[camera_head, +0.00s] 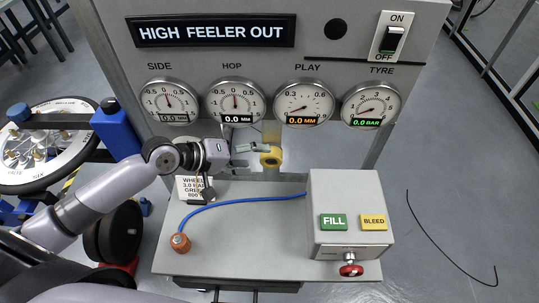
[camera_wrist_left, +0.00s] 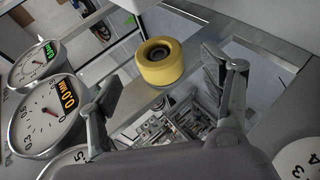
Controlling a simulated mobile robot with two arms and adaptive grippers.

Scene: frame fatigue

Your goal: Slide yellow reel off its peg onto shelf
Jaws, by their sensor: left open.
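The yellow reel (camera_head: 271,156) sits below the gap between the HOP and PLAY gauges, above the back of the grey shelf (camera_head: 230,262). It is a short yellow cylinder with a dark centre, and it also shows in the left wrist view (camera_wrist_left: 159,62). My left gripper (camera_head: 250,155) is just left of the reel in the head view. In the left wrist view its two fingers (camera_wrist_left: 165,85) are spread apart, with the reel ahead between and beyond them, not gripped. My right gripper is not in view.
A grey box (camera_head: 348,190) with FILL and BLEED buttons and a red knob (camera_head: 351,270) stands on the shelf's right side. A blue hose (camera_head: 240,200) runs from it to an orange-brown fitting (camera_head: 180,242). A small white sign (camera_head: 194,188) stands at back left. The shelf's front middle is clear.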

